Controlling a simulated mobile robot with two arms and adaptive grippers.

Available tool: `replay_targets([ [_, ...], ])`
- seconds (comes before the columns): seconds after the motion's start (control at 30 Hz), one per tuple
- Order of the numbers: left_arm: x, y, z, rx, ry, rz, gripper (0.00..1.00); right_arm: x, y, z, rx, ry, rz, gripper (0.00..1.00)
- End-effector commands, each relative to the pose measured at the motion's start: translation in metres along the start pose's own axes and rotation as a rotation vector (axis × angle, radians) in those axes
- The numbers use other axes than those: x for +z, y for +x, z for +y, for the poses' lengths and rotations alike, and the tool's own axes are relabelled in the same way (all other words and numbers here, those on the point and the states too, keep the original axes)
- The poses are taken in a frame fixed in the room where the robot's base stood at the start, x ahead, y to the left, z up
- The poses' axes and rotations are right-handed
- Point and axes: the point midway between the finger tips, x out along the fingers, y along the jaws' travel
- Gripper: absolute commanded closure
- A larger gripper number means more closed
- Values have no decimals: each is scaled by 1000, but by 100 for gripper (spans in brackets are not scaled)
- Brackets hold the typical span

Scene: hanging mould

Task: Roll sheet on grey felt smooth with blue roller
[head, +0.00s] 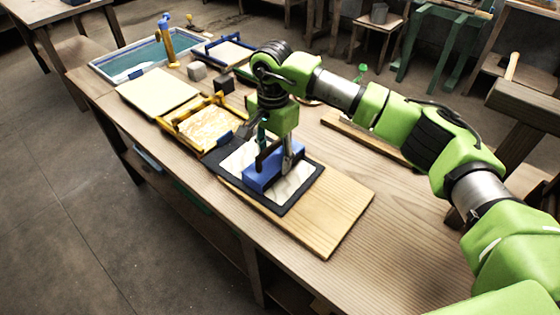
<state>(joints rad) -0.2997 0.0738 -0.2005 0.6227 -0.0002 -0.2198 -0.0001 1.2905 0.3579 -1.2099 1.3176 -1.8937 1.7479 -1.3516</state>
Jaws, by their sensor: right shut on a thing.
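The blue roller (262,181) shows as a blue block with a dark handle and rests on, or just over, the sheet. My right gripper (274,157) points down and is shut on the roller from above. The pale sheet (299,181) lies on the dark grey felt (285,210), with faint darker marks on its surface. The roller and gripper hide the middle of the sheet. The felt lies partly on a light wooden board (335,215). My left gripper is out of view.
Left of the felt are a yellow-framed mould (180,125), a cream slab (156,92), a grey block (197,71) and a dark block (224,85). A water tub (105,70) and a blue-framed mould (205,57) stand farther back. A wooden plank (365,138) lies behind my right arm.

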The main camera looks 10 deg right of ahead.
Motion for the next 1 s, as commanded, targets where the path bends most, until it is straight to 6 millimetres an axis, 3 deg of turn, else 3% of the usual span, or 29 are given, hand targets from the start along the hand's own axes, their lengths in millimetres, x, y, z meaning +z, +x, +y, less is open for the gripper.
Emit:
replay_targets([
  [0.13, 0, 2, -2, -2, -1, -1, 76, 1, 1, -2, -4, -1, 0, 85],
  [1.0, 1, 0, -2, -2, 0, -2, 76, 0, 2, 42, 3, 2, 0, 85],
])
